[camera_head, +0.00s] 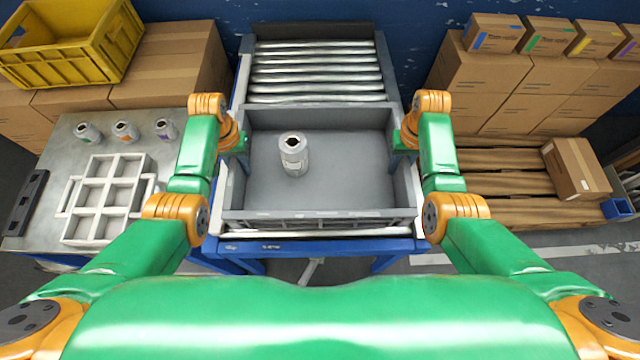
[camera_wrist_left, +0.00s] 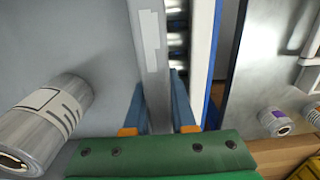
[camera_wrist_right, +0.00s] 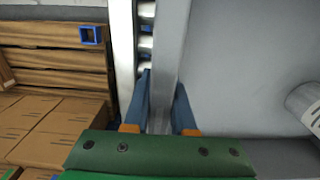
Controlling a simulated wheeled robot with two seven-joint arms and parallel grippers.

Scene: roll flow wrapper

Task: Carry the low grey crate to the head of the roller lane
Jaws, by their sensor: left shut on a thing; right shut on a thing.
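The low grey crate (camera_head: 340,195) sits on the near part of the roller lane (camera_head: 315,75), level, with a grey can (camera_head: 293,155) standing inside it left of centre. Bare rollers show beyond its far wall. My left gripper (camera_head: 238,147) is shut on the crate's left wall, which also shows between its fingers in the left wrist view (camera_wrist_left: 152,60). My right gripper (camera_head: 402,142) is shut on the right wall, seen between its fingers in the right wrist view (camera_wrist_right: 170,60). In the head view the fingertips are partly hidden by the arms.
A side table (camera_head: 40,215) on the left holds a white divided rack (camera_head: 108,198) and several small cans. A yellow bin (camera_head: 65,45) sits on cartons behind it. Stacked cartons (camera_head: 490,80) and pallets stand on the right. A blue wall closes off the back.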

